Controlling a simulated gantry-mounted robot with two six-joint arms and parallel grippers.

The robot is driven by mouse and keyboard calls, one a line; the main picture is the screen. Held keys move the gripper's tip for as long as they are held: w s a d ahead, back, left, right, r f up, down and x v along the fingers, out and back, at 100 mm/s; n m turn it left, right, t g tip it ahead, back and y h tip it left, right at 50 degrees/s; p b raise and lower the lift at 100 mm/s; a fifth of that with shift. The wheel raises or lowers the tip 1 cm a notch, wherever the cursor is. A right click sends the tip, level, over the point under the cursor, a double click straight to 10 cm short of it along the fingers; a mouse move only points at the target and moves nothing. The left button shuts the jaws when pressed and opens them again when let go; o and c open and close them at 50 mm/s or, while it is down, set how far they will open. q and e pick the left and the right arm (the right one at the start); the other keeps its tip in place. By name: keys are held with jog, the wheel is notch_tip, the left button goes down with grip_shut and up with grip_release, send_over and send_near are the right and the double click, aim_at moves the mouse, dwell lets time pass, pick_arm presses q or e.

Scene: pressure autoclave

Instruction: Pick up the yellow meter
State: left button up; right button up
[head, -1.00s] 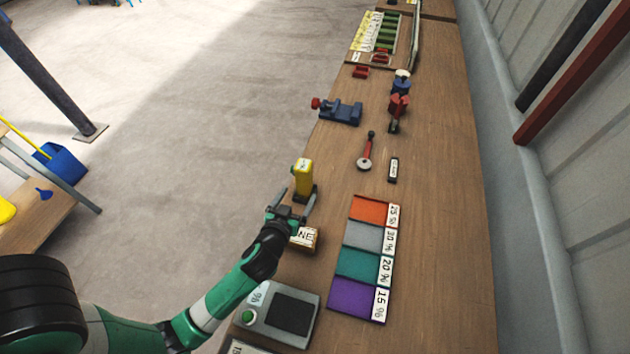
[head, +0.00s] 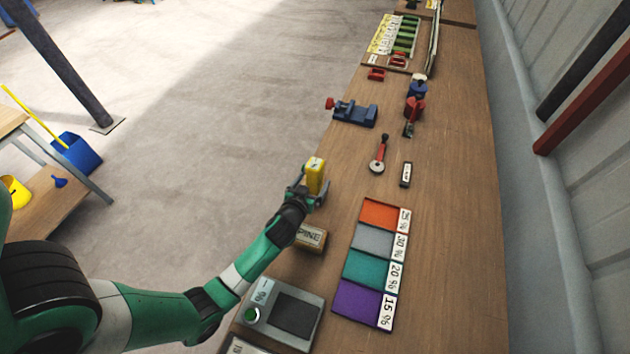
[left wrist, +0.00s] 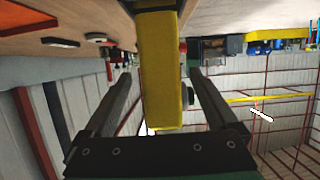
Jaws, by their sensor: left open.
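The yellow meter (head: 316,177) stands upright near the left edge of the wooden bench in the head view. My left gripper (head: 308,192) is open and has its fingers on either side of the meter's lower part. In the left wrist view the meter (left wrist: 160,75) hangs down between the two open fingers (left wrist: 160,90), with a gap visible on each side. The meter's base is partly hidden by the gripper in the head view. My right gripper is not in view.
A small labelled wooden block (head: 311,237) lies just below the gripper. A grey device with a green button (head: 252,315) is nearer. Coloured trays (head: 373,270) lie to the right. A blue vise (head: 354,112) and a red-handled tool (head: 379,155) stand farther along the bench.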

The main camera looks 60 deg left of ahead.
pick_arm(q)
jog(key=x, duration=0.3)
jog(key=shift+r, duration=0.1)
jog(key=shift+s, duration=0.1)
jog(key=shift+c, duration=0.3)
grip_shut()
